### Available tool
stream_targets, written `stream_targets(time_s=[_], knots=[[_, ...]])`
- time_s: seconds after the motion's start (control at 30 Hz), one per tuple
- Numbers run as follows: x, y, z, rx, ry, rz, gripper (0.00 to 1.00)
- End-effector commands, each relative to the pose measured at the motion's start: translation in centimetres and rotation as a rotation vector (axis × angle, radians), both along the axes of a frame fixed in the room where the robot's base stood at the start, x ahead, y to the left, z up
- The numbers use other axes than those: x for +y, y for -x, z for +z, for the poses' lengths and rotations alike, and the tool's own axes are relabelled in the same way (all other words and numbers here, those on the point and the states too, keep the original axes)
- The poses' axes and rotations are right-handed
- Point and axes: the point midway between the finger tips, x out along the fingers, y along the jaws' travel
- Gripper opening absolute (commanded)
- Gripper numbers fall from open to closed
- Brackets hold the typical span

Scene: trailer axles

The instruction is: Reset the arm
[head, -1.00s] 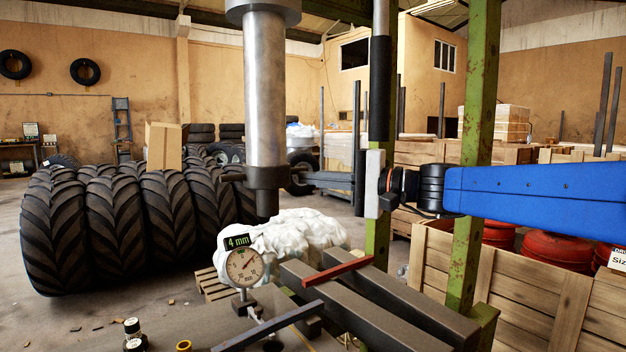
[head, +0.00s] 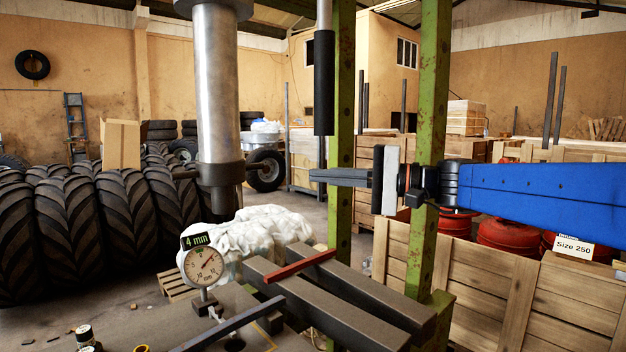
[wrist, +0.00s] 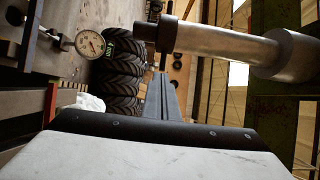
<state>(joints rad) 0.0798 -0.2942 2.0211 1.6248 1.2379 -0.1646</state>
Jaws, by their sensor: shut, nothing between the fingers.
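My gripper (head: 314,176) shows in the head view at the end of my blue arm. It points left, its fingers are together and it holds nothing. In the wrist view its shut fingers (wrist: 161,98) reach away from the pale gripper body. The fingertips are right of the press's steel ram (head: 218,100) and appear apart from it. The ram also shows in the wrist view (wrist: 225,42). A round dial gauge (head: 202,266) with a "4 mm" display stands on the bench below, and it also shows in the wrist view (wrist: 90,43).
A green press post (head: 432,150) stands close to my arm. Dark steel beams (head: 370,310) and a red bar (head: 300,266) lie below. Large tyres (head: 65,235) fill the left. A wooden crate (head: 490,290) with red drums stands at right.

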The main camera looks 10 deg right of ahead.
Motion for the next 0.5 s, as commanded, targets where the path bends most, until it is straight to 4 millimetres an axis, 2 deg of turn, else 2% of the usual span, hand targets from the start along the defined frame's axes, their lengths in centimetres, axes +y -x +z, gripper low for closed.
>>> stream_targets(time_s=[0.07,0.17,0.37,0.5], knots=[[0.0,0.5,-0.6,0.004,0.020,0.001,0.00],[0.1,1.9,-2.8,0.019,0.094,0.004,0.00],[-0.6,7.2,-11.4,0.062,0.379,0.010,0.00],[-2.5,11.1,-17.6,0.081,0.598,0.012,0.00]])
